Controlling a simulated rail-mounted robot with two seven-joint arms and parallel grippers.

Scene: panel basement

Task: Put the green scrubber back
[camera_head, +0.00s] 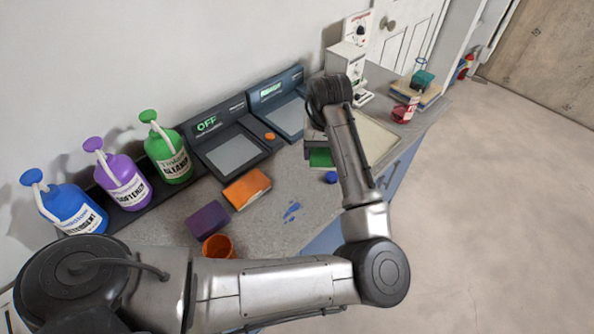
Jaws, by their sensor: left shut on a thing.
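My left arm comes in from the lower left, bends at the elbow and reaches over the counter. My left gripper (318,134) is mostly hidden behind its own wrist and forearm, and is shut on the green scrubber (320,158). The scrubber is a green block with a greyish top, partly covered by my forearm, at the near left edge of a pale tray (380,141). I cannot tell whether it touches the tray. My right gripper is not in view.
An orange sponge (246,188), a purple sponge (208,219) and an orange cup (218,246) stand on the counter, near a blue spill (291,211). Blue, purple and green bottles (168,154) line the wall beside two dark scales (232,150). A red flask (405,110) stands at the far end.

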